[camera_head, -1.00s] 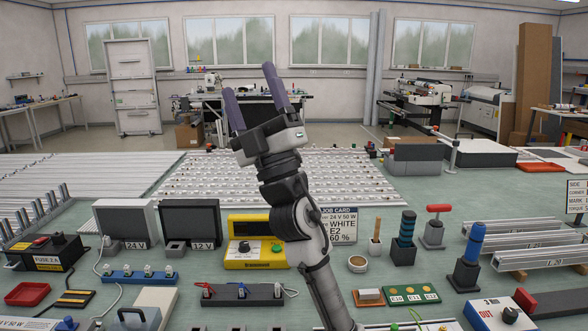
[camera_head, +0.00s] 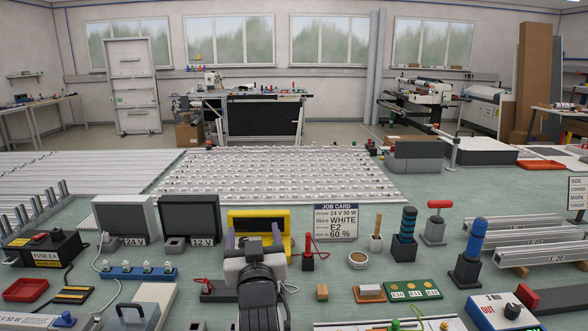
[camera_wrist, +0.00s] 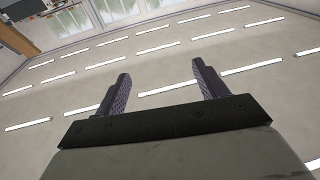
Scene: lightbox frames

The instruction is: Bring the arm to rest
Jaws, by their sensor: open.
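My gripper (camera_head: 253,232) is low over the bench, just in front of the yellow unit (camera_head: 258,219) as seen from the head camera. Its two purple-grey fingers stand apart and point up, with nothing between them. In the wrist view the open fingers (camera_wrist: 160,72) show against the ceiling with its light strips, and windows lie at the upper left. My arm is drawn back toward the bottom of the head view, and it hides part of the yellow unit and of the black strip (camera_head: 222,291) with the red clip.
Blue- and red-handled tools (camera_head: 470,250) stand at right. The light panel (camera_head: 270,172) lies flat behind.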

